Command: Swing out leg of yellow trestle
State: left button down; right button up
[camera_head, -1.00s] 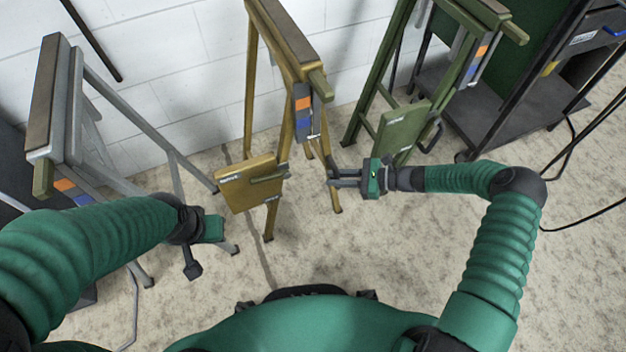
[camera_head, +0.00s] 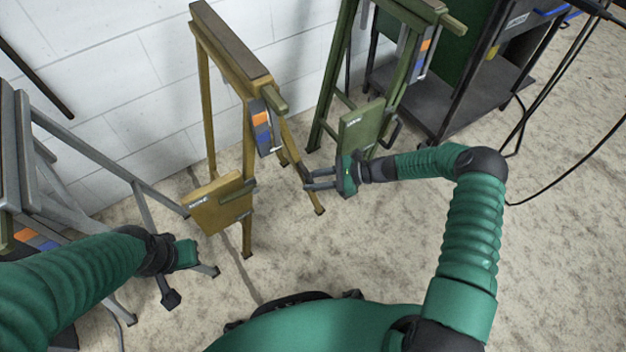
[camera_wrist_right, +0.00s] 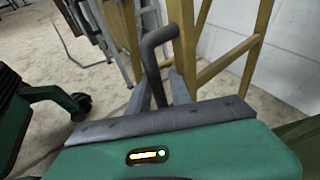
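The yellow trestle (camera_head: 205,105) stands upright left of centre in the head view, and its posts also show in the wrist view (camera_wrist_right: 235,62). A yellow leg (camera_head: 297,155) slants down on its right side to a dark foot. My right gripper (camera_head: 306,180) is beside this leg, low down, at a dark handle. In the wrist view the dark bent handle (camera_wrist_right: 150,52) runs down between my two fingers, which look apart; contact is unclear. My left gripper (camera_head: 169,292) hangs at lower left, away from the trestle, and its finger gap is not clear.
A grey trestle (camera_head: 85,150) stands at the left near my left arm. A green trestle (camera_head: 330,85) stands right of the yellow one, close behind my right gripper. A dark rack (camera_head: 440,95) and cables (camera_head: 570,180) are at the right. Floor (camera_head: 380,250) between my arms is clear.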

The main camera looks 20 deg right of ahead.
jog(key=shift+a, duration=0.1)
jog(key=shift+d+r, duration=0.15)
jog(key=shift+d, duration=0.05)
jog(key=p+v, duration=0.5)
jog(key=v, duration=1.1)
jog(key=shift+s+d+p, duration=0.2)
jog(key=shift+d+p, duration=0.05)
jog(key=shift+p, duration=0.1)
